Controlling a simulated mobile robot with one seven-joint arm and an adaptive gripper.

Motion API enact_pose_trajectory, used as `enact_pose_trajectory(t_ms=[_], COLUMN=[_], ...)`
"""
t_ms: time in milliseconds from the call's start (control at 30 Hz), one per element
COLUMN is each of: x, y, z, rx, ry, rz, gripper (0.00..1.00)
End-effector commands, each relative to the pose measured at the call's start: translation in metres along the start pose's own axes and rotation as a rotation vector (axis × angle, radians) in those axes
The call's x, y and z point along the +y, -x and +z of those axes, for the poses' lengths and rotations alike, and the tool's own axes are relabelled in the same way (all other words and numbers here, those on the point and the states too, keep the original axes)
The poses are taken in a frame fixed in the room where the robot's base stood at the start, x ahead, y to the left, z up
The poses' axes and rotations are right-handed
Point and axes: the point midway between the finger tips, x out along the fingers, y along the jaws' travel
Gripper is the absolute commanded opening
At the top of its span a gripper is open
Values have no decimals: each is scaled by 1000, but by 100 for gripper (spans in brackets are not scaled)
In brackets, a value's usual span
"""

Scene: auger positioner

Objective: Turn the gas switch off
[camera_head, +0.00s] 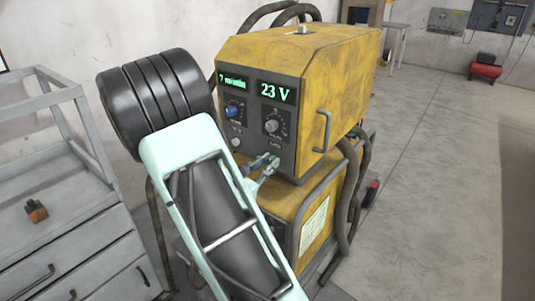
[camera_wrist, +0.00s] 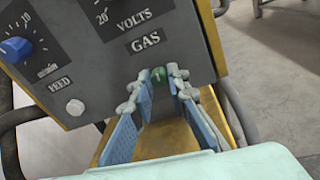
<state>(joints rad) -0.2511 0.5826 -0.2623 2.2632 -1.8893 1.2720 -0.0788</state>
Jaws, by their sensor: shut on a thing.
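The yellow welding machine (camera_head: 318,75) stands with its dark front panel facing my arm. In the wrist view the green gas switch (camera_wrist: 159,75) sits below the GAS label at the panel's lower edge. My gripper (camera_wrist: 159,82) has its two fingertips on the left and right of the switch, shut on it. The blue finger pads spread wider apart toward the palm. In the head view my gripper (camera_head: 268,163) is at the lower part of the panel, and the switch is hidden behind the fingers.
A blue feed knob (camera_wrist: 16,48) and a white button (camera_wrist: 75,107) are left of my gripper. A handle (camera_head: 322,131) juts from the machine's right side, with hoses (camera_head: 350,185) below. A grey drawer cart (camera_head: 65,235) stands at left.

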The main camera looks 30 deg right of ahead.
Motion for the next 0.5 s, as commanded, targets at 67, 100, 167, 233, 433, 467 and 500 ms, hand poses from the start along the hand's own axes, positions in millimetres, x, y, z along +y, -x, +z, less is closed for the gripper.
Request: enact_pose_trajectory(t_ms=[67,100,167,233,433,467,500], x=[1,1,1,1,2,2,2], y=[1,1,1,1,1,0,0], z=[6,6,6,6,7,7,7], rx=[5,7,12,17,29,31,34], ry=[75,113,170,236,425,454,490], rz=[-5,-8,-12,-17,-30,-31,-34], gripper=[0,0,0,0,0,0,0])
